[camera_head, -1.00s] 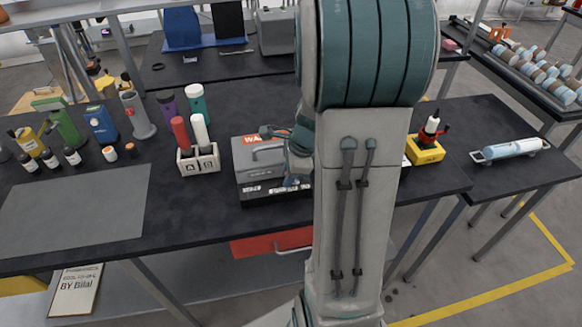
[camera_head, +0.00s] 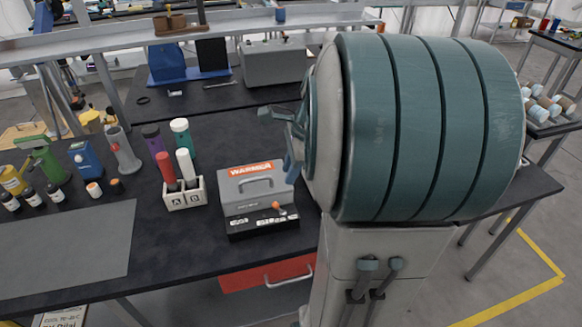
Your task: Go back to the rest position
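My gripper (camera_head: 284,113) shows only in part, at the left edge of my arm's large teal joint, which hides much of the arm. It is above the black table, behind and right of the warmer in the picture, and seems apart from it. I cannot tell if its fingers are open or shut, and I see nothing held in it. The grey warmer (camera_head: 250,190) with an orange label and a handle on top stands near the table's front edge.
A white rack (camera_head: 186,194) marked A and B holds a red and a white tube. Several bottles, a blue box (camera_head: 85,158) and a grey mat (camera_head: 70,250) are at left. A shelf rail (camera_head: 180,37) runs behind. Black table (camera_head: 150,260) is bare in front of the rack.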

